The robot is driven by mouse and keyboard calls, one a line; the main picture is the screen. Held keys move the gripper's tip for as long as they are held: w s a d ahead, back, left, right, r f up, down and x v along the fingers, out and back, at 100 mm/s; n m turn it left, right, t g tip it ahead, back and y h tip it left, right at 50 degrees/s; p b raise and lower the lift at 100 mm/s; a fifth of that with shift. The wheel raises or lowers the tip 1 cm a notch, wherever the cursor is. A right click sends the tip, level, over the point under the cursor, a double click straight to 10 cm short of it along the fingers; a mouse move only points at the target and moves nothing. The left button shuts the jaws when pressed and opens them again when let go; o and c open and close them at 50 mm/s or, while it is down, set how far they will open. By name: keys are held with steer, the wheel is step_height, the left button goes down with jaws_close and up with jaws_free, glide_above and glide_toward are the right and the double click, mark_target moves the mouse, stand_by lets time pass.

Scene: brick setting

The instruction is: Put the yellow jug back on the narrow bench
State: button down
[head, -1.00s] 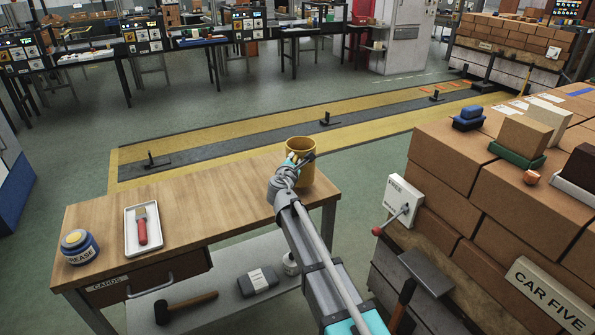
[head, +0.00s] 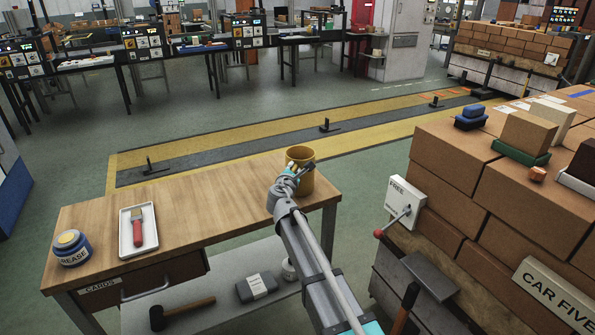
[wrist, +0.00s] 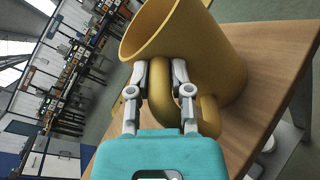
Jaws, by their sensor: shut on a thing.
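The yellow jug (head: 306,182) is at the right end of the wooden bench (head: 190,205), upright or nearly so. My gripper (head: 290,172) is at the jug's near left side. In the wrist view my gripper (wrist: 163,85) has its two fingers closed on either side of the handle of the jug (wrist: 215,50). The bench top (wrist: 265,70) shows behind the jug. The jug's base is partly hidden by its handle and my gripper, so I cannot tell whether it touches the wood.
A white tray (head: 125,239) with a red-handled brush (head: 137,228) and a grease jar (head: 72,248) stand on the bench's left part. The bench's middle is clear. A brick stack (head: 455,160) with a lever box (head: 405,202) stands to the right.

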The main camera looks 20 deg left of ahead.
steer(key=c, duration=0.5)
jaws_free()
steer(key=shift+c, duration=0.2)
steer(key=shift+s+r, duration=0.1)
steer(key=shift+r, duration=0.05)
steer(key=p+v, duration=0.1)
steer(key=v, duration=1.1)
steer(key=shift+d, duration=0.1)
